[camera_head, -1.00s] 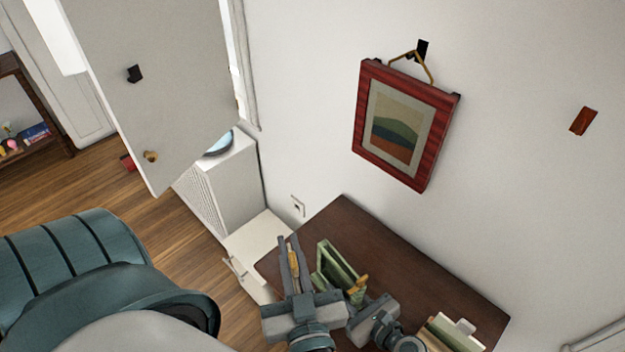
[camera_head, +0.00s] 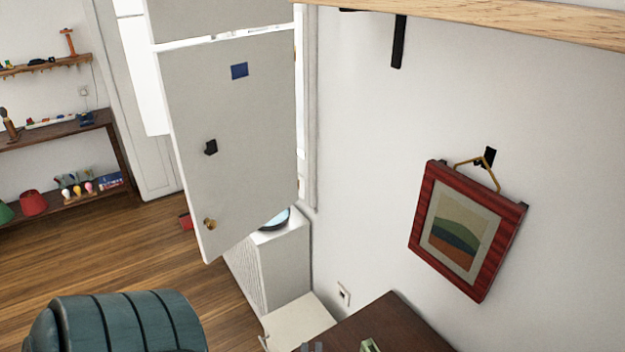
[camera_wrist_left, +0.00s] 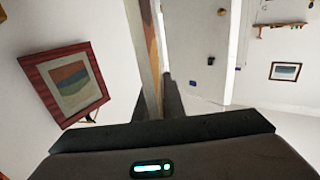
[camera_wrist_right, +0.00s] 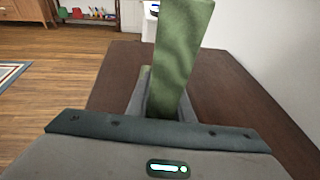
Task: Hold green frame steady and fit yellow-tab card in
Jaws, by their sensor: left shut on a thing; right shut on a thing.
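The green frame (camera_wrist_right: 178,60) stands up between the fingers of my right gripper (camera_wrist_right: 165,105) in the right wrist view, above the dark table. Only its tip (camera_head: 370,346) shows at the bottom of the head view.
The dark brown table (camera_head: 390,325) stands against the white wall. A red-framed picture (camera_head: 468,231) hangs above it. A white cabinet (camera_head: 280,255) and an open door (camera_head: 228,150) are to the left. A wooden shelf (camera_head: 480,18) crosses the top.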

